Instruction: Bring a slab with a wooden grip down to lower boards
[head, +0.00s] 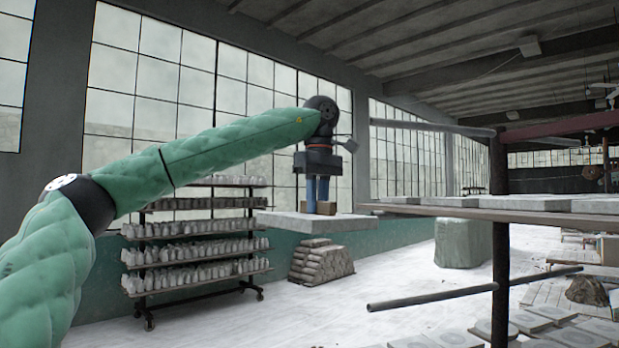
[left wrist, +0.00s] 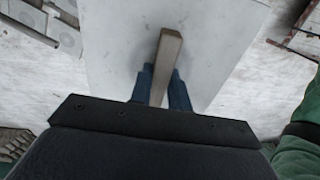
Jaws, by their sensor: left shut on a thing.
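My left gripper (head: 318,207) points straight down with its blue fingers shut on the wooden grip (head: 327,207) of a pale flat slab (head: 290,222). The slab hangs level in the air, left of the rack's upper boards (head: 490,213). In the left wrist view, the blue fingers of my left gripper (left wrist: 165,92) stand on both sides of the wooden grip (left wrist: 168,60), with the slab (left wrist: 115,40) beneath. Lower boards (head: 545,292) with pale slabs (head: 550,312) lie near the floor at the right. My right gripper is not in view.
A dark rack post (head: 500,240) and a metal bar (head: 430,300) stand between the held slab and the lower boards. A wheeled shelf (head: 200,245) of pale pots and stacked sacks (head: 320,262) stand behind. The pale floor (head: 300,315) is open.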

